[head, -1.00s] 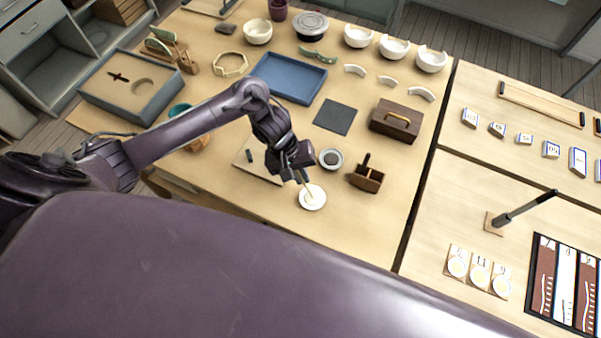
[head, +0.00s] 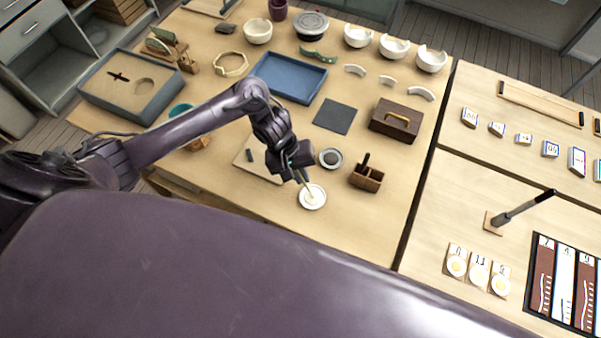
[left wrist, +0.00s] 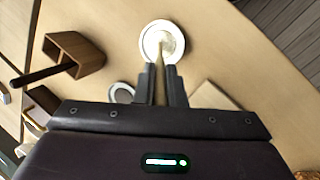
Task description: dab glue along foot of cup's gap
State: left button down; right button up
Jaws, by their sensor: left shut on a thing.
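My left gripper (head: 300,177) is shut on a thin pale stick (head: 307,184), held tip down over a small white dish (head: 313,201). In the left wrist view the stick (left wrist: 159,62) reaches from between the fingers to the cream-coloured contents of the dish (left wrist: 146,42); I cannot tell whether its tip touches them. Three pale cups or bowls with broken rims (head: 394,47) stand at the back of the table, with curved white shards (head: 388,81) in front of them. Which cup has the gap is not clear. My right gripper is not in view.
A dark wooden box with a handle (head: 396,121), a grey mat (head: 335,116) and a blue tray (head: 288,77) lie farther back. The table's front right is clear.

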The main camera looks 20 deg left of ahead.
pick_arm(q)
jog(key=shift+s+f, duration=0.1)
notch_tip(320, 180, up, 3)
jog(key=p, duration=0.3)
jog(key=shift+p, duration=0.3)
jog(key=shift+r, duration=2.1)
